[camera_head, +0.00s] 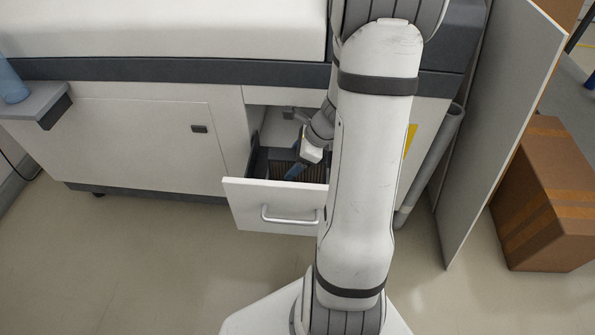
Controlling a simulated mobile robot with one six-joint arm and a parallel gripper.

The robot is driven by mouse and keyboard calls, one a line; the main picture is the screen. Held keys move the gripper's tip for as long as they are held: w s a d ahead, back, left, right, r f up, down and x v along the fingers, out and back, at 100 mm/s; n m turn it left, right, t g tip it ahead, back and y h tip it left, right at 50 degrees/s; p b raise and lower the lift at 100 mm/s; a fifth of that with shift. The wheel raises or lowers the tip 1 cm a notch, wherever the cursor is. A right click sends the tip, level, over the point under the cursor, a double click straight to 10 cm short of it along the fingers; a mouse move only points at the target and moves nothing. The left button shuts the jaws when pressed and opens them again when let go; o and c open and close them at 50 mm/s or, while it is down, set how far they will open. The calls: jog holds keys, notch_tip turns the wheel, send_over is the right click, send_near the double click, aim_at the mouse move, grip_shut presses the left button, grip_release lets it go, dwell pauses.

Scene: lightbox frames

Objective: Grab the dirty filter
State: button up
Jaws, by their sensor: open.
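An open drawer (246,197) with a white front and a metal handle sticks out of the white machine. Inside it lies a brownish, ridged thing (315,174), which looks like the dirty filter. Its right side is hidden behind my arm, and part of it is behind my gripper. My gripper (293,172) reaches down into the drawer, with its bluish fingers at the filter's left part. It is open. I cannot tell whether the fingers touch the filter or are around it.
The white machine (150,140) stands behind the drawer, with a grey side shelf (38,104) at the left. A tall white panel (497,130) and a cardboard box (548,205) stand at the right. The floor (130,255) in front of the machine is clear at the left.

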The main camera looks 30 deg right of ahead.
jog(key=shift+f, duration=0.2)
jog(key=shift+c, duration=0.5)
jog(key=c, duration=1.2)
jog(key=shift+o, duration=0.2)
jog(key=shift+r, duration=0.15)
